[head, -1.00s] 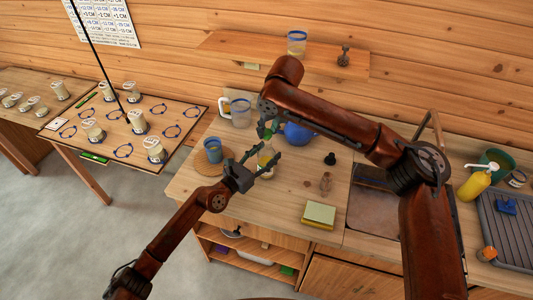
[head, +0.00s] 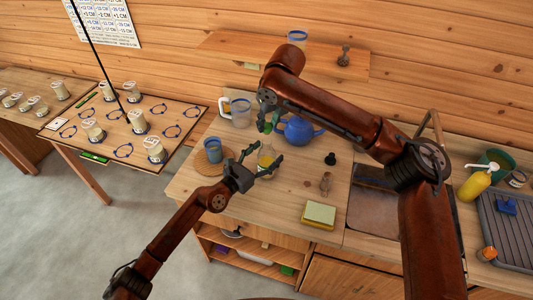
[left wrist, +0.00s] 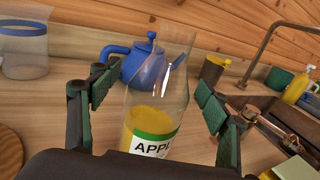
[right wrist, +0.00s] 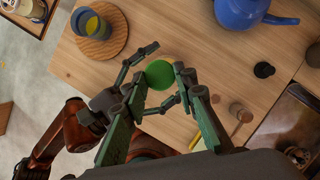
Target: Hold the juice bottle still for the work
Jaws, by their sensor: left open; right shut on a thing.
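The juice bottle (left wrist: 155,110) is clear, with yellow juice and a green and white label. It stands upright and without a cap on the counter. It also shows in the head view (head: 266,157). My left gripper (head: 267,165) is open, with one finger on each side of the bottle. Its fingers show left and right of the bottle in the left wrist view. My right gripper (head: 268,122) is above the bottle, shut on a round green cap (right wrist: 160,75). In the right wrist view the bottle is mostly hidden beneath the cap and fingers.
A blue teapot (head: 300,130) stands behind and to the right of the bottle. A pitcher (head: 238,113) is behind it, and a blue cup (head: 213,150) sits on a cork coaster to the left. A dark stopper (head: 330,158) and a yellow pad (head: 319,214) lie to the right.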

